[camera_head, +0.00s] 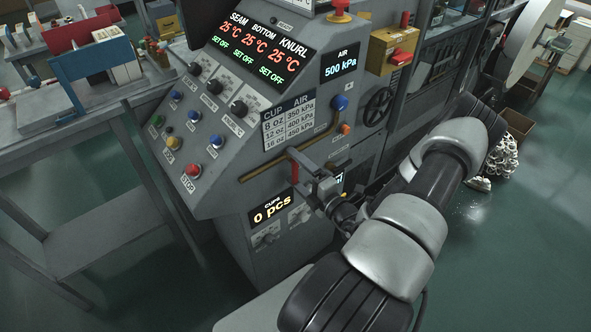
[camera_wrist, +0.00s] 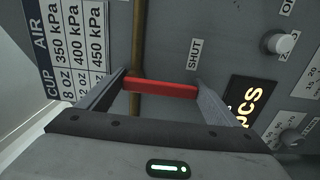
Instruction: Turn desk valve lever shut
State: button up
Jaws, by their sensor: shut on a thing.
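The red valve lever (camera_head: 294,172) sits on the brass pipe (camera_head: 262,172) on the front of the grey machine. It hangs down, crosswise to the pipe. In the wrist view the lever (camera_wrist: 165,87) spans between my two fingertips, with the pipe (camera_wrist: 138,40) running behind it. My gripper (camera_head: 308,177) is shut on the lever. The word SHUT (camera_wrist: 194,53) is printed on the panel beside the lever. In the head view the gripper partly covers the lever's surroundings. The AIR display (camera_head: 340,66) reads 500 kPa.
A blue knob (camera_head: 340,103) stands at the pipe's upper end. Control knobs and coloured buttons cover the panel at left, including a red STOP button (camera_head: 193,169). The CUPS display (camera_head: 271,208) shows 0 pcs. A grey table (camera_head: 60,130) stands at left.

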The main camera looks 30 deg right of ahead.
jog(key=o, duration=1.3)
jog(key=shift+s+f, duration=0.1)
jog(key=shift+f, duration=0.15)
jog(key=shift+o, duration=0.5)
jog(key=shift+r, duration=0.15)
jog(key=s+d, duration=0.1)
jog(key=s, duration=1.6)
jog(key=shift+s+d, duration=0.15)
jog(key=shift+s, duration=0.05)
